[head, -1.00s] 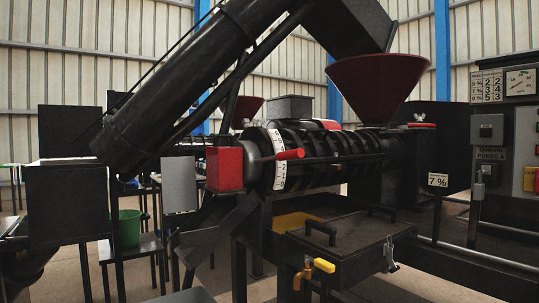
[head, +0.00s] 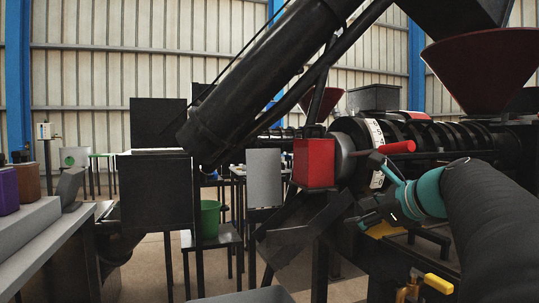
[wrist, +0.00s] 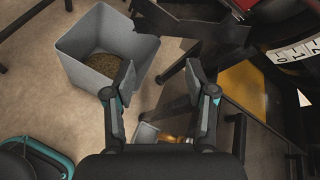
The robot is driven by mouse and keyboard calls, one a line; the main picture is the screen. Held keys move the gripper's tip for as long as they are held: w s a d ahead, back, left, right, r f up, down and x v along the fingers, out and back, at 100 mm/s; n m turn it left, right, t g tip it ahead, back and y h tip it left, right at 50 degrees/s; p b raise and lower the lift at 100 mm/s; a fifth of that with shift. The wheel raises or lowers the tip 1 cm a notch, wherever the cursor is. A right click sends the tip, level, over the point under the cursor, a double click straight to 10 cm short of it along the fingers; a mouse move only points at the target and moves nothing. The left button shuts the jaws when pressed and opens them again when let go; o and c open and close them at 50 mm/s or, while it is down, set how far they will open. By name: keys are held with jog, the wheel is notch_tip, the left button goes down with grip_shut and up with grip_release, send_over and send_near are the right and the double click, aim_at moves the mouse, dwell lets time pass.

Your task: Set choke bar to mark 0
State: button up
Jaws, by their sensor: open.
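The choke bar shows in the head view as a red grip (head: 397,147) sticking out to the right beside the white scale ring (head: 376,150) at the press's discharge end. Part of the scale ring (wrist: 298,52) also shows at the upper right of the wrist view. My gripper (wrist: 160,80) is open and empty, its fingers apart over the floor area below the press.
A red box (head: 314,163) stands left of the ring. A grey bin (wrist: 105,50) with brown grains lies below my gripper. A yellow plate (wrist: 247,78) is at the right of the wrist view. A yellow-handled tap (head: 438,284) and a green bucket (head: 210,218) are lower down.

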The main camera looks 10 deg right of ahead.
jog(key=d+r+m+t+h, duration=0.1)
jog(key=d+r+m+t, duration=0.2)
jog(key=d+r+m, duration=0.55)
jog(key=m+t+h, duration=0.1)
jog(key=m+t, duration=0.1)
send_near(398, 148)
jog(key=w, duration=0.4)
jog(key=w+p, duration=0.1)
jog(key=w, duration=0.6)
jog(key=shift+w+d+f, duration=0.15)
jog(key=shift+w+d, duration=0.2)
jog(key=shift+c, duration=0.3)
grip_shut()
